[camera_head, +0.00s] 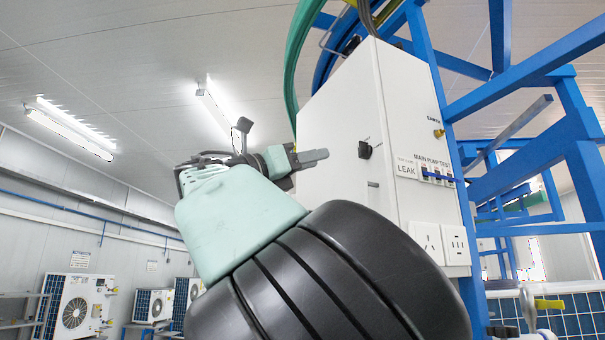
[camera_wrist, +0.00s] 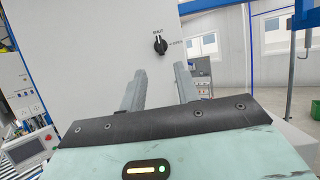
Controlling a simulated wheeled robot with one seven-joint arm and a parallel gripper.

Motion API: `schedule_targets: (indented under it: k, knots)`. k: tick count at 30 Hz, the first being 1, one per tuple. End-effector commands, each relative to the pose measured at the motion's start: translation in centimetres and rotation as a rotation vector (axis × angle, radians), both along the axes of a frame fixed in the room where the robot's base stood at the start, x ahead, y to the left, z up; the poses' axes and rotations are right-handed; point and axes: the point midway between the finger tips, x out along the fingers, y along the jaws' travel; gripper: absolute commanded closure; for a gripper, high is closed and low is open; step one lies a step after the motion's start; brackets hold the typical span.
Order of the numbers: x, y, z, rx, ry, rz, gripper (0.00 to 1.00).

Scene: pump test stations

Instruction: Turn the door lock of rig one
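The door lock is a black rotary knob (camera_head: 365,149) on the white cabinet door (camera_head: 335,105) of the rig in the head view. In the wrist view the knob (camera_wrist: 160,45) sits above and between the fingertips, with small labels above it and to its right. My gripper (camera_wrist: 160,80) is open, its two grey fingers apart with nothing between them. In the head view my gripper (camera_head: 322,156) points right toward the knob, with a gap between fingertips and knob. My arm hides the lower part of the cabinet door.
The cabinet side carries a "MAIN PUMP TEST" label, switches (camera_head: 437,176) and sockets (camera_head: 440,243). A blue frame (camera_head: 480,200) stands at the right, and green hoses (camera_head: 296,50) run above. White fan units (camera_head: 75,305) stand at the lower left.

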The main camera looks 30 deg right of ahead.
Motion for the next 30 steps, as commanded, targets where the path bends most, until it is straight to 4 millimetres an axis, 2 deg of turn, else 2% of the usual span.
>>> schedule_targets:
  k: [1,9,15,21,30]
  knots:
    - [0.0,-1.1,0.7,0.002,0.000,-0.001,0.68]
    - [-0.1,-6.3,2.9,0.003,0.000,0.000,0.68]
    - [-0.1,-9.3,4.1,0.002,0.001,0.001,0.68]
    - [-0.1,-10.7,4.5,0.001,0.000,0.002,0.68]
    - [-0.1,-10.9,4.5,0.000,0.000,0.002,0.68]
